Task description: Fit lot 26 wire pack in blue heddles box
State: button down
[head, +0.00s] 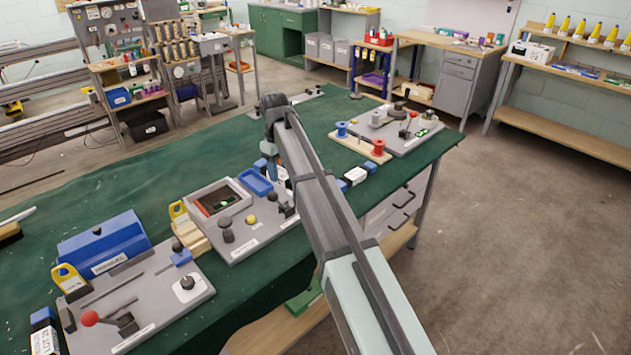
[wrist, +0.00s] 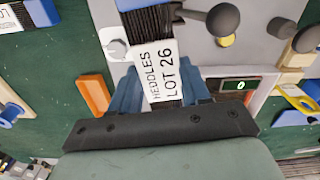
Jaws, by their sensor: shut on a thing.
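The lot 26 wire pack (wrist: 165,72) shows in the wrist view as a bundle of dark wires with a white tag reading "HEDDLES LOT 26". My gripper (wrist: 160,92) is shut on it, with a blue finger on each side. In the head view, my gripper (head: 270,165) is above the green bench near the middle panel, partly hidden by my arm; the pack cannot be made out there. The blue heddles box (head: 103,247) stands on the bench at the left, apart from my gripper, with a white label on its front. Its inside is not visible.
A grey panel with a red lever (head: 90,318) lies in front of the box. Other labelled packs lie at the right (head: 355,176) and front left (head: 44,335). Green cloth is clear behind the box.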

jog(key=s+a+r+n, duration=0.2)
jog(key=a+n, duration=0.1)
jog(key=a, duration=0.8)
jog(key=s+a+r+n, duration=0.1)
jog(key=a+n, duration=0.3)
jog(key=a, duration=0.8)
jog(key=s+a+f+n, duration=0.2)
jog(key=s+a+n, duration=0.7)
jog(key=s+a, duration=1.4)
jog(key=shift+w+a+f, duration=0.3)
jog(key=shift+f, duration=0.55)
jog(key=shift+w+a+f, duration=0.25)
jog(key=shift+w+f, duration=0.05)
jog(key=shift+f, duration=0.6)
jog(key=shift+w+a+f, duration=0.3)
jog(key=shift+f, duration=0.55)
jog(key=shift+f, duration=0.75)
jog(key=shift+c, duration=0.7)
grip_release()
